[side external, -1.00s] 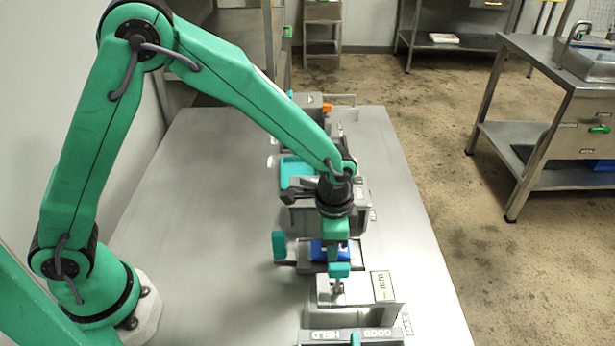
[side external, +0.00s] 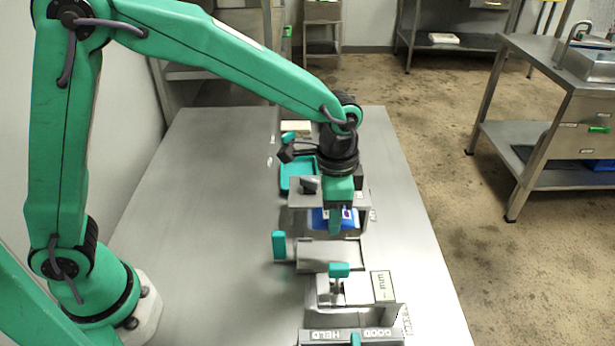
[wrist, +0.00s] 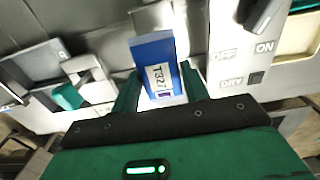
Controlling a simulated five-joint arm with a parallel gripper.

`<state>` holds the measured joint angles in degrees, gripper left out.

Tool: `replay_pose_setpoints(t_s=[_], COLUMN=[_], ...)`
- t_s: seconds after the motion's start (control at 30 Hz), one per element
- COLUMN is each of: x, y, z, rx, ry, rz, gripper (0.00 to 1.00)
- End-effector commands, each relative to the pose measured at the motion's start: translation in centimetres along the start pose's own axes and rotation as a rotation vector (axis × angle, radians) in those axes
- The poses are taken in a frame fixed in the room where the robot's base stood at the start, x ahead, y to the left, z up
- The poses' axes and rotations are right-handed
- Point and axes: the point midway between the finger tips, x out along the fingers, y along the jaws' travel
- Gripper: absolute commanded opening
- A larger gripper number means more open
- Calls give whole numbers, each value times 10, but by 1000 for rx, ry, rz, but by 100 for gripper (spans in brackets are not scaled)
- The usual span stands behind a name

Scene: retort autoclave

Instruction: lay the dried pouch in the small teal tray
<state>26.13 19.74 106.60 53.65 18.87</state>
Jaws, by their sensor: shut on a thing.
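The blue pouch (side external: 322,218) has a white printed label; it also shows in the wrist view (wrist: 152,52). My gripper (side external: 335,226) is shut on it and holds it raised, in front of a grey box. In the wrist view both green fingers of my gripper (wrist: 160,88) flank the pouch's near end. The small teal tray (side external: 298,177) lies beyond the gripper, up and left in the side view, partly hidden behind the wrist and the grey box. The part of its floor that shows is bare.
The grey box (side external: 300,198) carries OFF, ON and DRY marks on its panel (wrist: 235,65). A grey plate with a teal handle (side external: 279,245) stands nearer. A station marked HELD and GOOD (side external: 350,336) is at the front. The bench's left side (side external: 205,230) is clear.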

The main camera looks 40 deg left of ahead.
Motion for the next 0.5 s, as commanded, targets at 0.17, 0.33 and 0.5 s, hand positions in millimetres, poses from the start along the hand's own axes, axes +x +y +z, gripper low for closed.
replay_pose_setpoints(t_s=[0.17, 0.33, 0.5], x=[0, 0, -3], y=[0, 0, 0], z=[0, 0, 0], rx=[0, 0, 0], ry=[0, 0, 1], rz=[0, 0, 0], gripper=[22, 22, 22])
